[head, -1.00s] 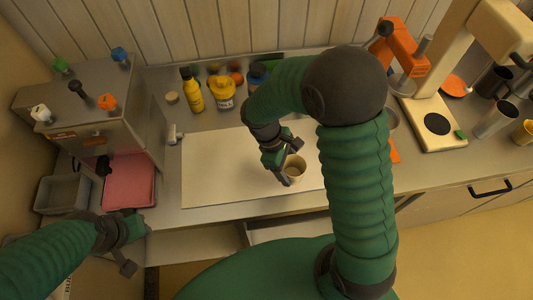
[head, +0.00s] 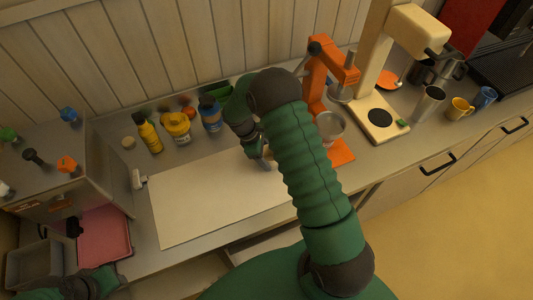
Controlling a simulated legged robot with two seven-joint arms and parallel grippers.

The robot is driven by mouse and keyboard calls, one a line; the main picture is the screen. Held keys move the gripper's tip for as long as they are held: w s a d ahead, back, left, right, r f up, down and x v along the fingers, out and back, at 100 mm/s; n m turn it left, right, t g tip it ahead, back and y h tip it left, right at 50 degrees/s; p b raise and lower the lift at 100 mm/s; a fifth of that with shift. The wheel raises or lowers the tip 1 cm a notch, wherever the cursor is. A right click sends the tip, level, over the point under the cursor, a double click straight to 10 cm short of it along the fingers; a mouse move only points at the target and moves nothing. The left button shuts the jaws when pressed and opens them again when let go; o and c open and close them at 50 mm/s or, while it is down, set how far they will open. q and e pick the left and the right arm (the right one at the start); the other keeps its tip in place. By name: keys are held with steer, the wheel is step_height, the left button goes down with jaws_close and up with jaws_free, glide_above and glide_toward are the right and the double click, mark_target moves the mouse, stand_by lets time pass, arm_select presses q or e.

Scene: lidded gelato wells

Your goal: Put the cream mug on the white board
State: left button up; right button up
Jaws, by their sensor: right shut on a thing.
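The white board (head: 205,195) lies flat on the grey counter in the middle of the view. My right gripper (head: 264,163) is over the right part of the board, shut on the cream mug. The mug (head: 269,153) is almost wholly hidden behind my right arm and gripper; only a small pale part shows. I cannot tell whether the mug touches the board. My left gripper (head: 100,285) is at the bottom left, partly cut off, away from the board; its jaws are not clear.
A yellow bottle (head: 149,137), a yellow jar (head: 177,128) and a blue-lidded jar (head: 210,114) stand behind the board. An orange press (head: 333,65) and a cream machine (head: 388,75) stand to the right. A pink tray (head: 103,237) lies left. The board's left half is clear.

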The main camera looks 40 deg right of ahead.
steer(key=shift+a+r, duration=0.1)
steer(key=shift+a, duration=0.15)
steer(key=o, duration=1.3)
steer(key=shift+o, duration=1.3)
steer(key=shift+s+d, duration=0.1)
arm_select(q)
steer(key=shift+f, duration=0.1)
arm_select(e)
steer(key=shift+o, duration=0.5)
steer(key=shift+d+f, duration=0.25)
